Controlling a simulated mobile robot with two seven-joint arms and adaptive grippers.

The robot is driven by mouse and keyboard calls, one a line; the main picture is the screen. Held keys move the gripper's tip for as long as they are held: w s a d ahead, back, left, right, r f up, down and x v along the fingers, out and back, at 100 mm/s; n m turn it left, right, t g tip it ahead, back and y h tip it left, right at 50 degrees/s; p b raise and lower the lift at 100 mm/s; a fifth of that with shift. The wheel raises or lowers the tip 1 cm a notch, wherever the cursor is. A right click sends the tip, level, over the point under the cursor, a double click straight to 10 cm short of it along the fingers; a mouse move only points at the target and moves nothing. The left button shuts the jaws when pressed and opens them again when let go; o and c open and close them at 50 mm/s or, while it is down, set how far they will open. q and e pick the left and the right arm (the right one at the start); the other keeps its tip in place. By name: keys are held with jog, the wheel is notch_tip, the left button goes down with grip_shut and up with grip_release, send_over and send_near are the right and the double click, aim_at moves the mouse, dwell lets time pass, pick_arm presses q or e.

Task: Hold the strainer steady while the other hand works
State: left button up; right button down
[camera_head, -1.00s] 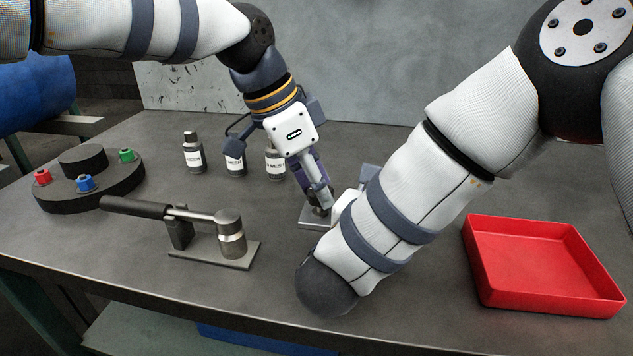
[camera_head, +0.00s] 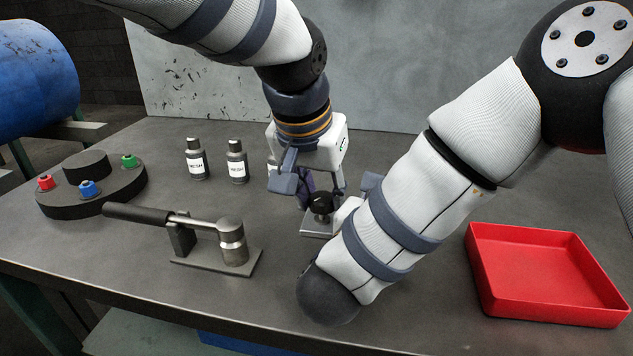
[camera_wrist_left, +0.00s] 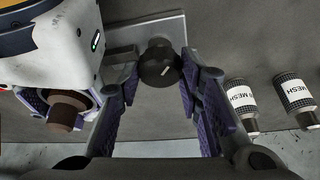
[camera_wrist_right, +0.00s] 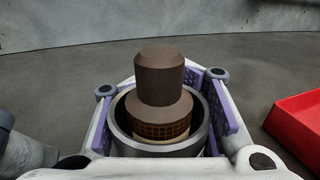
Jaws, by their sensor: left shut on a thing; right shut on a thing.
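My left gripper (camera_head: 318,200) points down in the middle of the table, its fingers on either side of a dark round knob (camera_wrist_left: 160,65) over a grey metal plate (camera_head: 318,224). My right gripper (camera_wrist_right: 162,115) is shut around a dark metal ring (camera_wrist_right: 120,125). Inside the ring sits what looks like the strainer, a brown meshed body (camera_wrist_right: 160,120) with a stepped brown top. The brown top also shows in the left wrist view (camera_wrist_left: 66,108).
Two labelled bottles (camera_head: 196,160) (camera_head: 237,162) stand behind. A lever press (camera_head: 214,245) stands front left, and a round black stand (camera_head: 92,195) with coloured pieces stands far left. A red tray (camera_head: 546,275) is at right. The back right of the table is clear.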

pick_arm(q)
jog(key=shift+n, duration=0.6)
jog(key=shift+n+y, duration=0.3)
jog(key=o, duration=1.2)
jog(key=shift+c, duration=0.2)
